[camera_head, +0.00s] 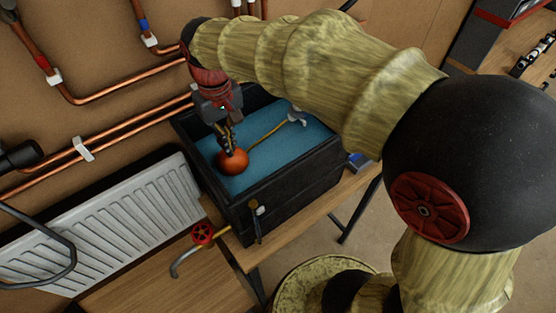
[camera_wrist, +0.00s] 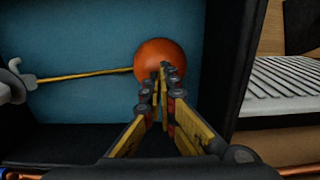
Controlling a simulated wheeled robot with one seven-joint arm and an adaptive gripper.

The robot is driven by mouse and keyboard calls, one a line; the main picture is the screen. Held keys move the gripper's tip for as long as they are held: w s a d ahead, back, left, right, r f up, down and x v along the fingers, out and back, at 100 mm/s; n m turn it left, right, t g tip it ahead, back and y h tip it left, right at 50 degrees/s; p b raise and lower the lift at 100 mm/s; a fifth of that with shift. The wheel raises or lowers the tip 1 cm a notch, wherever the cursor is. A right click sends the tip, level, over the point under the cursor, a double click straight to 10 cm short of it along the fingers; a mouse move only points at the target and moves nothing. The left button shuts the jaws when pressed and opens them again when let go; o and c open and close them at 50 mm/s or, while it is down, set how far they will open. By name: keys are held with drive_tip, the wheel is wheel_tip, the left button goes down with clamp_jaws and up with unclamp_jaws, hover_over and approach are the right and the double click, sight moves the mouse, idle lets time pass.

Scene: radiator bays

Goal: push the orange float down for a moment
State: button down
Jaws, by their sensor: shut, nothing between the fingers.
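The orange float (camera_head: 233,161) is a round ball on the end of a thin brass rod (camera_head: 268,130) inside a black tank (camera_head: 290,192) with a blue interior. The rod runs to a grey valve fitting (camera_head: 297,116) at the tank's far right. My gripper (camera_head: 229,148) points down into the tank, shut and empty, with its fingertips at the top of the float. In the wrist view the shut fingertips (camera_wrist: 164,72) overlap the lower part of the float (camera_wrist: 159,60). Whether they touch or press it I cannot tell.
The tank stands on a wooden bench (camera_head: 290,226). A white radiator (camera_head: 110,225) is at left, with a red valve wheel (camera_head: 203,233) before the tank. Copper pipes (camera_head: 110,92) run along the wall behind. The tank walls rise around my gripper.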

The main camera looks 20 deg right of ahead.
drive_tip(key=shift+f+b, duration=0.8)
drive_tip(key=shift+f, duration=0.7)
idle(0.5)
drive_tip(key=shift+r, duration=0.1)
idle(1.3)
drive_tip(key=shift+r+p, duration=1.65)
drive_tip(key=shift+r, duration=0.55)
drive_tip(key=shift+r+p, duration=1.6)
drive_tip(key=shift+r, duration=0.65)
wheel_tip(320, 180, up, 4)
drive_tip(key=p, duration=0.3)
drive_tip(key=shift+r, duration=0.25)
drive_tip(key=shift+s+f, duration=0.1)
